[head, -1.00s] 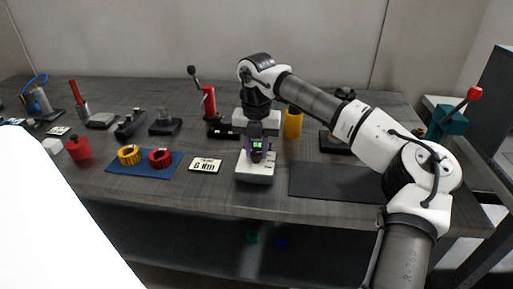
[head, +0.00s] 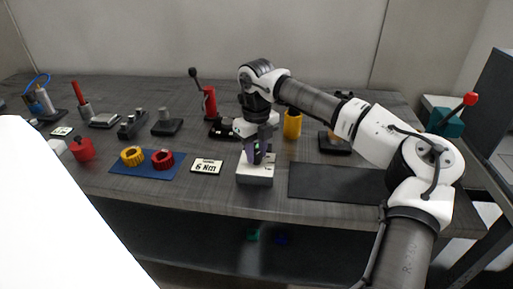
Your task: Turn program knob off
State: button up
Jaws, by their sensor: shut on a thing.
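A small white and grey box (head: 255,172) stands near the front edge of the table, below my gripper. My gripper (head: 254,158) points down onto its top face and is shut on a small part there, which I take to be the program knob. The fingers hide most of the knob, so its pointer and setting cannot be read. A few small dark marks show on the box top to the right of the fingers.
A dark mat (head: 335,182) lies right of the box, a "6 Nm" card (head: 206,166) left. A blue mat (head: 146,163) holds a yellow ring (head: 132,156) and a red ring (head: 162,159). A yellow cup (head: 292,124) stands behind.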

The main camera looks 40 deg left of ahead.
aim_at(256, 154)
jog(key=n+p, duration=0.1)
jog(key=n, duration=0.4)
jog(key=shift+n, duration=0.4)
dwell(0.4)
jog(key=o, duration=1)
jog(key=shift+c, duration=0.2)
notch_tip(256, 154, up, 14)
jog(key=shift+f, duration=0.1)
